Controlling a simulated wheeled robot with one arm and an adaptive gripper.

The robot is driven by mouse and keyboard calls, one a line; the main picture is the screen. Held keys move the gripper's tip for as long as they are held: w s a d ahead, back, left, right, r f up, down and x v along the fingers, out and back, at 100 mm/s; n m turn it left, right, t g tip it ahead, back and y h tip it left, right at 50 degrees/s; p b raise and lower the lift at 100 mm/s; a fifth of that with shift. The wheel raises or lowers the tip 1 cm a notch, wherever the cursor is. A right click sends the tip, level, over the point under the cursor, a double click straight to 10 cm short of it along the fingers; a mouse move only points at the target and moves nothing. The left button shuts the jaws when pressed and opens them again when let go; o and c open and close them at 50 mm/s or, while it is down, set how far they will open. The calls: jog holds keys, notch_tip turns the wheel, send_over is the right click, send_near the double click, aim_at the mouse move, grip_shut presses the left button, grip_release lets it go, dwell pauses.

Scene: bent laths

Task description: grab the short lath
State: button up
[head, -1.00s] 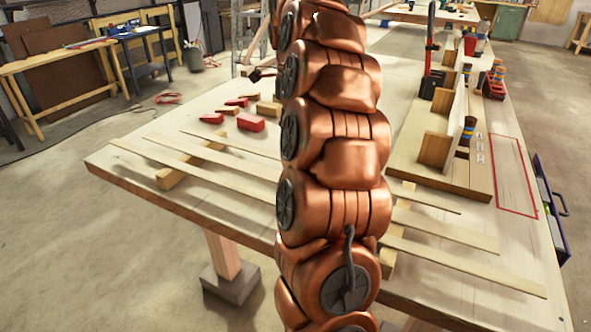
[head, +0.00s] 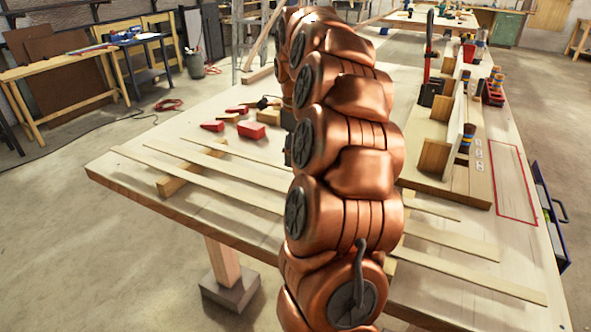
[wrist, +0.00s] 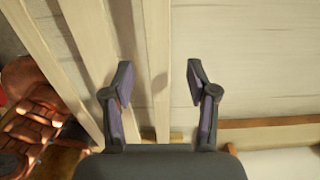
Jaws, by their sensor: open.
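Three thin pale laths lie side by side across the workbench in the head view, their middles hidden by my arm. The farthest one (head: 235,153) looks the shortest; the middle (head: 215,176) and nearest (head: 190,180) ones look longer. In the wrist view my gripper (wrist: 158,80) is open. One narrow lath (wrist: 157,60) runs between its two fingers, with a gap on either side, and seems to be the farthest, short one. The other two laths (wrist: 92,45) lie left of the fingers. In the head view my gripper is mostly hidden behind my arm.
The laths rest across wooden bars, one (head: 178,182) showing at left. Red blocks (head: 251,130) and small wooden pieces lie beyond them. A wooden stand with tools (head: 440,165) is at right, beside a red outlined rectangle (head: 515,185).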

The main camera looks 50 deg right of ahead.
jog(key=shift+f, duration=1.45)
grip_shut()
